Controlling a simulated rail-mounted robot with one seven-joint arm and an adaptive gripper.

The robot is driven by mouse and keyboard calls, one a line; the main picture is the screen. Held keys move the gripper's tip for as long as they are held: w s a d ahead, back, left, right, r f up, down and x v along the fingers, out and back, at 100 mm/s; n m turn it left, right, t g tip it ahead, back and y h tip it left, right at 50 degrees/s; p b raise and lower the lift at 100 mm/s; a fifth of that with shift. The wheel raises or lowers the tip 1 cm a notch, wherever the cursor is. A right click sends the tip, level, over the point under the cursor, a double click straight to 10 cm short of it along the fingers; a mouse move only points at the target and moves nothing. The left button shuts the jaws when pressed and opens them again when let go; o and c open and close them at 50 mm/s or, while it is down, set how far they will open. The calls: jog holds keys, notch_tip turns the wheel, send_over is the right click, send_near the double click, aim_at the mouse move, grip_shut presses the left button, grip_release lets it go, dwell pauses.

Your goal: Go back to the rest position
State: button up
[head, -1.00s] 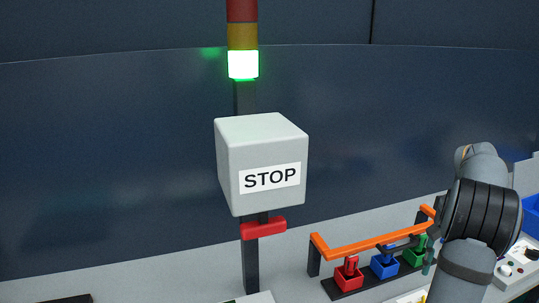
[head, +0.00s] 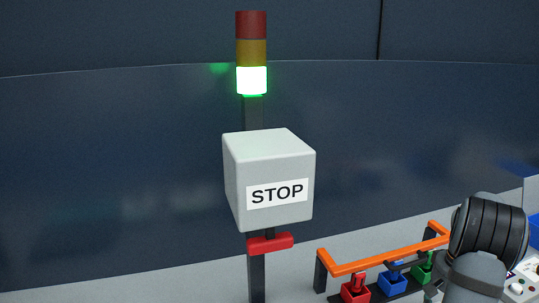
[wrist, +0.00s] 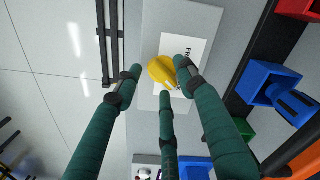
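My gripper (wrist: 158,84) shows in the wrist view with three dark green fingers. The fingertips are spread apart. A yellow rounded piece (wrist: 160,70) appears between the fingertips, over a pale panel with a white label (wrist: 182,48) that is partly covered. I see no finger clearly closed on it, and I cannot tell whether any finger touches it. In the head view my arm fills the lower right, and the gripper itself is hidden or out of frame there.
A STOP box (head: 270,180) stands on a post with a red bar (head: 270,244). The green lamp (head: 251,80) is lit.

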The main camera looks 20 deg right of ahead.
notch_tip(320, 180, up, 12)
notch_tip(320, 180, down, 12)
jog(key=shift+a+f, duration=0.1)
jog(key=shift+r+n+p, duration=0.25)
jog(key=shift+n+p, duration=0.2)
jog(key=shift+n, duration=0.15)
jog(key=n+p, duration=0.1)
jog(key=n, duration=0.3)
jog(key=shift+p, duration=0.4)
jog(key=n+p, duration=0.2)
jog(key=n, duration=0.3)
jog(key=shift+w, duration=0.2)
jog(key=shift+f+n, duration=0.15)
jog(key=shift+n, duration=0.75)
